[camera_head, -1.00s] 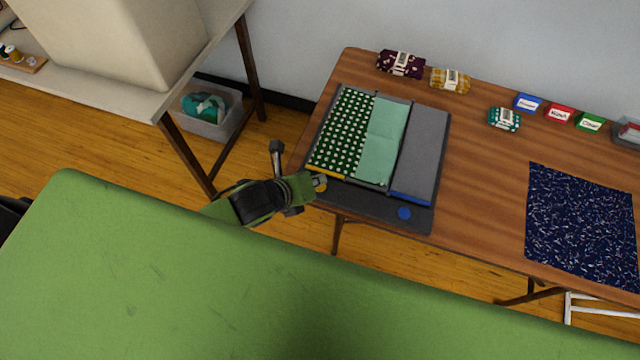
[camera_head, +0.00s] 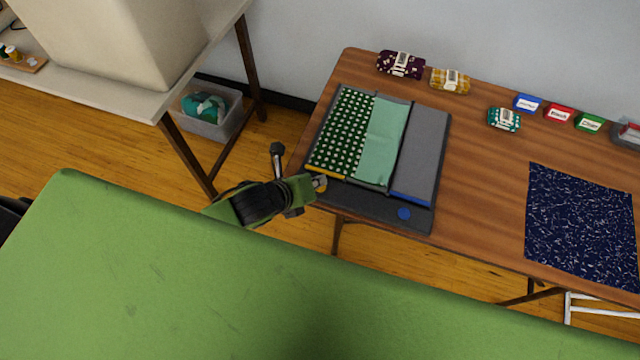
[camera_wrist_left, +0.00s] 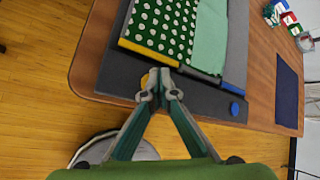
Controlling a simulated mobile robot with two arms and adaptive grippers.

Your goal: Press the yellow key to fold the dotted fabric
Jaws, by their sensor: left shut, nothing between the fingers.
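The dotted fabric (camera_head: 344,130), dark green with white dots, lies on the left panel of a grey folding board (camera_head: 421,145). A plain mint section (camera_head: 384,130) lies flat beside it on the middle panel. The left panel has a yellow front edge. The yellow key (camera_wrist_left: 145,80) is at the board's front left, mostly hidden behind my fingertips in the left wrist view. My left gripper (camera_wrist_left: 160,88) is shut and empty, with its tips over or at the key; I cannot tell whether they touch. In the head view the left gripper (camera_head: 319,183) is at the board's front left corner.
A blue key (camera_head: 404,214) is at the board's front right. Folded fabric bundles (camera_head: 401,64), coloured label blocks (camera_head: 558,113) and a navy patterned cloth (camera_head: 581,225) are on the wooden table. A bin (camera_head: 209,112) stands on the floor at left.

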